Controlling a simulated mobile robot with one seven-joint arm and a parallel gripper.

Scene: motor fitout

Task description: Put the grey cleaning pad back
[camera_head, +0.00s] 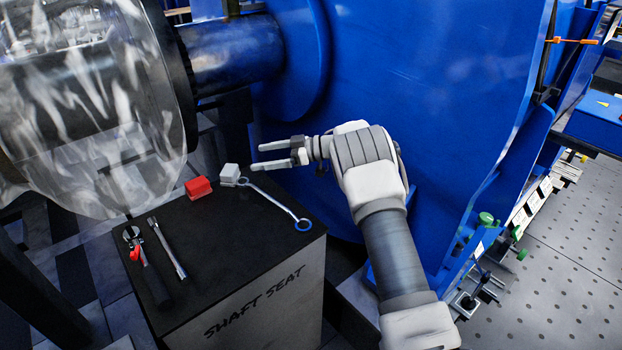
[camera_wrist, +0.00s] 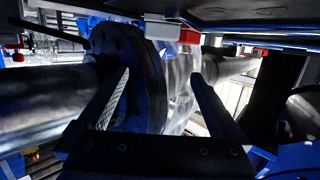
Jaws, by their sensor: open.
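A small light grey block (camera_head: 230,173), which looks like the cleaning pad, sits on the black top of the shaft seat stand (camera_head: 225,232), near its far edge. It lies beside a red block (camera_head: 198,187) and touches or nearly touches the end of a wrench. My gripper (camera_head: 258,157) is open and empty, held in front of the blue housing, right of and above the grey block in the head view. In the wrist view, the two fingers (camera_wrist: 160,74) are spread with nothing between them.
A blue-ended combination wrench (camera_head: 275,203), a metal bar tool (camera_head: 168,248) and a black-handled tool (camera_head: 148,268) lie on the stand. A clear guard (camera_head: 120,110) and a dark shaft (camera_head: 232,55) overhang its far side. The blue housing (camera_head: 430,90) rises behind my arm.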

